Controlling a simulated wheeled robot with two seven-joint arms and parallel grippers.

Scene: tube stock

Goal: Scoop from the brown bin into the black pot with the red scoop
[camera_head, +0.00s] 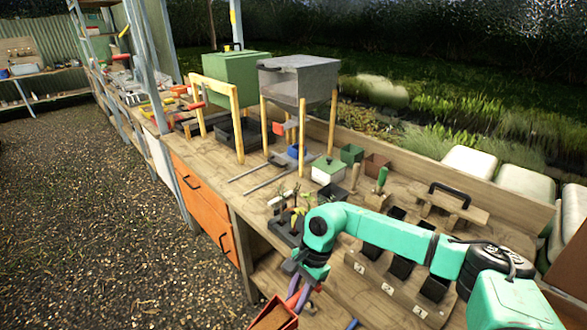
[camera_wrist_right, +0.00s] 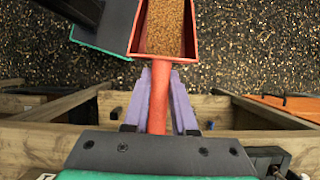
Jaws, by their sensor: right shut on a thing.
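My right gripper (camera_head: 300,288) is shut on the handle of the red scoop (camera_head: 277,316). It hangs past the front edge of the bench. In the right wrist view the purple fingers (camera_wrist_right: 160,105) close around the red handle, and the scoop (camera_wrist_right: 166,54) is filled with brown grains (camera_wrist_right: 165,25). Several black pots, such as one black pot (camera_head: 435,288), stand in a row at the bench front behind white labels. I cannot tell which thing is the brown bin; a brown surface (camera_head: 570,260) shows at the right edge. My left gripper is out of view.
A grey hopper (camera_head: 298,80) and a green hopper (camera_head: 229,82) stand on wooden legs at the back. A green-and-white box (camera_head: 328,170), a small brown pot (camera_head: 377,163) and a wooden block with a black handle (camera_head: 453,205) sit on the bench. Gravel lies in front.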

